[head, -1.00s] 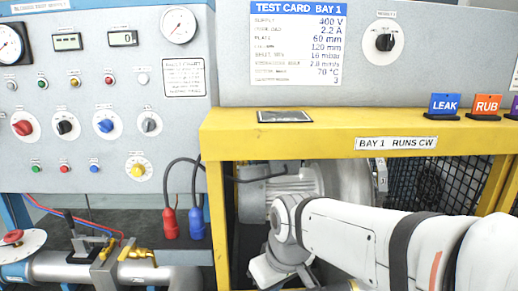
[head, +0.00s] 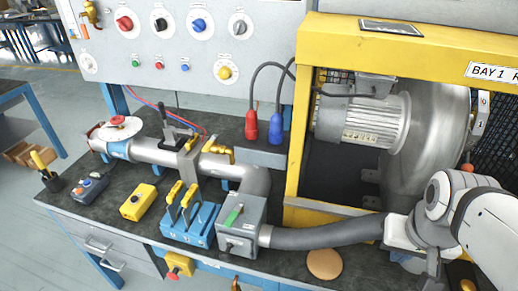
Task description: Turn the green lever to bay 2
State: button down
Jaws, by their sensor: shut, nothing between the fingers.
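The green lever (head: 233,216) sits on top of a grey box (head: 242,236) on the dark bench. The lever lies at a slant, its upper end toward the right. Any bay marks around it are too small to read. A grey hose runs right from the box, and a metal pipe elbow meets it from behind. My gripper (head: 430,268) is at the lower right of the head view, well to the right of the lever and apart from it. It is shut and empty; its fingertips show only poorly below my wrist.
A blue block with yellow handles (head: 188,226) stands just left of the grey box. A round tan disc (head: 324,264) lies in front of the hose (head: 325,235). The yellow frame (head: 298,150) with the blower (head: 375,120) rises behind.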

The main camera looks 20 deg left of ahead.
aim_at(229, 222)
jog(key=z, duration=0.05)
jog(key=k, duration=0.95)
jog(key=u, duration=0.75)
jog(key=i, duration=1)
jog(key=u, duration=0.05)
